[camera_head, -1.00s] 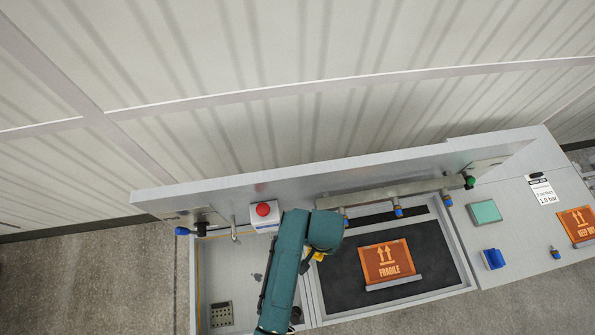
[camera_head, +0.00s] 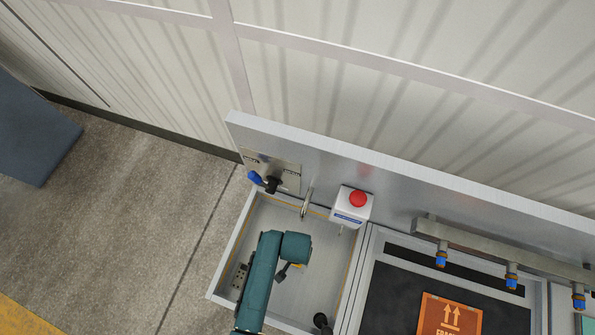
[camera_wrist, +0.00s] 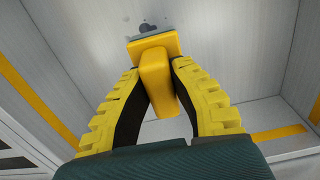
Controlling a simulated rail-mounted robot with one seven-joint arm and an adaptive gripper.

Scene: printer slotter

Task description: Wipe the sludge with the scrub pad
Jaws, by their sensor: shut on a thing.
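My gripper (camera_wrist: 156,68) is shut on the yellow scrub pad (camera_wrist: 153,47), with its two yellow fingers either side of the pad's upright handle. In the wrist view, a small dark grey patch of sludge (camera_wrist: 147,27) shows on the pale metal floor just beyond the pad's far edge. I cannot tell whether the pad touches the floor or covers more sludge. In the head view my arm reaches into the shallow left basin (camera_head: 326,262), and its wrist hides most of the gripper and pad.
A metal spout (camera_head: 306,204) and a red emergency button on a white box (camera_head: 357,199) stand along the basin's back wall. A drain grate (camera_head: 240,275) lies at the basin's left. To the right is a dark bed (camera_head: 395,292) with an orange fragile-marked box (camera_head: 449,315) and a nozzle bar (camera_head: 500,257) above.

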